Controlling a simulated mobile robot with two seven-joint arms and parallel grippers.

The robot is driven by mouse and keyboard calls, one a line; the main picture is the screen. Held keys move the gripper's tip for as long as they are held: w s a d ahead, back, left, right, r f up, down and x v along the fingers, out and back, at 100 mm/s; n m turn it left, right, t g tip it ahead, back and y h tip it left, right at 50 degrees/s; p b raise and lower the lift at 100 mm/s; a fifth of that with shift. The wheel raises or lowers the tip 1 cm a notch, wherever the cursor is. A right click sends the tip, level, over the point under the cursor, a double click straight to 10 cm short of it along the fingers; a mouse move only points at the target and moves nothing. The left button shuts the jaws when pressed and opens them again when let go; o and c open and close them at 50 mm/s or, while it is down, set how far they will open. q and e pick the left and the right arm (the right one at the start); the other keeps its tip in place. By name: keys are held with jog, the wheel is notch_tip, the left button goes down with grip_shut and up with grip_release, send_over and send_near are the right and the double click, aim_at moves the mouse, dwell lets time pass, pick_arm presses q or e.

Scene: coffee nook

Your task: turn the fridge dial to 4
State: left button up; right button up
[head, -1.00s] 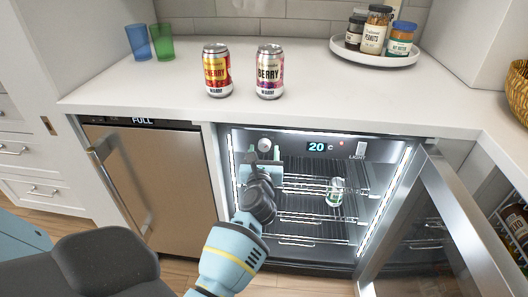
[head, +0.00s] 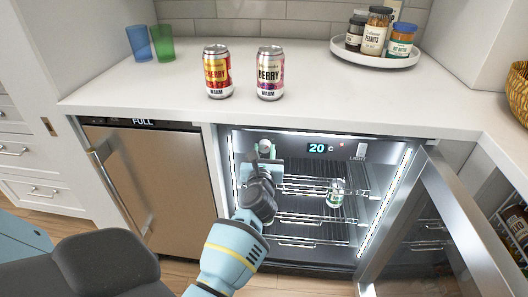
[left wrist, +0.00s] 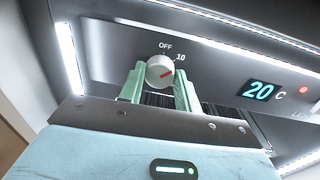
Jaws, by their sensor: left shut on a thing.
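The fridge dial (left wrist: 160,70) is a round white knob with a red pointer mark, on the panel at the top left inside the open fridge (head: 300,240). Its mark points to the right, close to the "10" label; "OFF" is printed above it. Other numbers are hidden or too small to read. My left gripper (left wrist: 160,84) has its two green fingers on either side of the dial and is shut on it. In the head view the dial (head: 265,145) is partly covered by the gripper (head: 265,153). The display (head: 321,148) reads 20 C. My right gripper is not in view.
The fridge's glass door (head: 440,230) stands open at the right. A can (head: 335,194) sits on a wire shelf inside. A LIGHT switch (head: 361,150) is right of the display. Cherry (head: 217,72) and berry (head: 270,73) cans stand on the counter (head: 150,90) above.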

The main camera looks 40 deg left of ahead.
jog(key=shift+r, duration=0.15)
pick_arm(q)
jog(key=m+p, duration=0.1)
jog(key=m, duration=0.1)
jog(key=shift+m+p, duration=0.4)
jog(key=m+p, duration=0.2)
jog(key=m, duration=0.3)
jog(key=shift+m+p, duration=0.3)
jog(key=shift+p, duration=0.1)
jog(key=m+p, duration=0.2)
jog(key=m, duration=0.3)
jog(key=shift+m+t, duration=0.4)
jog(key=shift+m+p, duration=0.65)
jog(key=shift+m, duration=0.25)
jog(key=m+p, duration=0.2)
jog(key=m, duration=0.2)
jog(key=shift+m, duration=0.4)
jog(key=m, duration=0.2)
jog(key=shift+m+h+p, duration=0.4)
jog(key=shift+f+m+p, duration=0.15)
jog(key=shift+m+p, duration=0.4)
jog(key=shift+m, duration=1.35)
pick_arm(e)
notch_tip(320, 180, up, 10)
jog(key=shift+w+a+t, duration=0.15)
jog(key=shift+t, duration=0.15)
pick_arm(q)
jog(key=shift+s, duration=0.1)
